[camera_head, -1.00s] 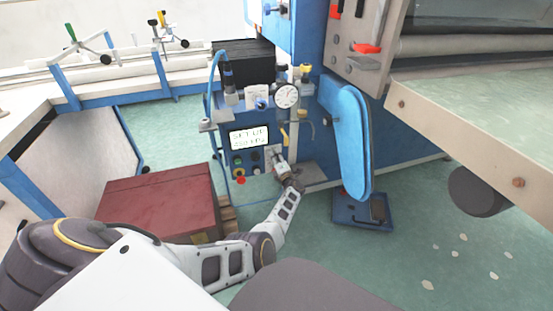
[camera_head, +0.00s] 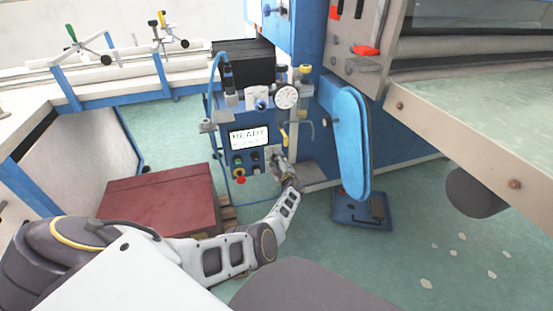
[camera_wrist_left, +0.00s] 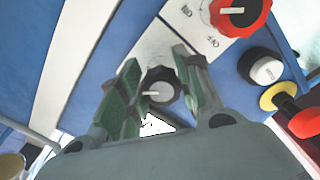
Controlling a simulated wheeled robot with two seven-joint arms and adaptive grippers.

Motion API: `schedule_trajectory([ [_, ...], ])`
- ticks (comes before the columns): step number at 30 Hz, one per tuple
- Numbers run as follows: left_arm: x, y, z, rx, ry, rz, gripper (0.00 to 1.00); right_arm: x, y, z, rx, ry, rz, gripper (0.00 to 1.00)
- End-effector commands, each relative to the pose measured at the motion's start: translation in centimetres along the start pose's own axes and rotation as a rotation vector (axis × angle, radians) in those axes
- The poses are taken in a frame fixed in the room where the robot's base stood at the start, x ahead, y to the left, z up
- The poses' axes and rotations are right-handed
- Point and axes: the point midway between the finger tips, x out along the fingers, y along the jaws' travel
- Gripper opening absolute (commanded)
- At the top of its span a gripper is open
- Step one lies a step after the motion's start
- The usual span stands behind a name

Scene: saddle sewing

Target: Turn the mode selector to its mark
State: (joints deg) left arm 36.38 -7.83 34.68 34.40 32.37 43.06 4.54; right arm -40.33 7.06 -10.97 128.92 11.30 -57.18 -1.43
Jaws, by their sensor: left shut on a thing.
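The mode selector is a dark round knob with a grey face and a pale pointer line (camera_wrist_left: 160,88), seen in the left wrist view. The pointer lies towards the left of that picture. My left gripper (camera_wrist_left: 161,82) has its two green-lined fingers on either side of the knob and is shut on it. In the head view the left gripper (camera_head: 277,161) is at the lower right of the blue control panel, and it hides the knob there. The panel's display (camera_head: 248,136) reads READY, with a smaller unreadable line below. I cannot make out the selector's mark. My right gripper is not in view.
Near the selector are a red rotary switch (camera_wrist_left: 240,14) with printed labels, a black-ringed white button (camera_wrist_left: 264,69) and a red button on a yellow base (camera_wrist_left: 302,121). A blue pedal (camera_head: 362,211) is on the floor.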

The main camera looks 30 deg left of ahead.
Motion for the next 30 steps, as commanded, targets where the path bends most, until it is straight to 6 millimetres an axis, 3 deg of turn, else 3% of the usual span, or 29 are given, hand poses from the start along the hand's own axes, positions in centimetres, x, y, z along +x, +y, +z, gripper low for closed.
schedule_trajectory([
  [12,-0.21,-0.18,0.27,0.202,-0.006,-0.001,0.1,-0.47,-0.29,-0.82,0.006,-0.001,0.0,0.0],
  [27,-0.24,-0.25,0.3,0.222,-0.007,-0.001,0.1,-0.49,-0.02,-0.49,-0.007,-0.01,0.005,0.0],
  [28,-0.24,-0.25,0.3,0.222,-0.007,-0.001,0.38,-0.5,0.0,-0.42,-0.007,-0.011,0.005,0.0],
  [30,-0.22,-0.23,0.27,0.222,-0.006,-0.001,0.47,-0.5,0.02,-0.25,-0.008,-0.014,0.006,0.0],
])
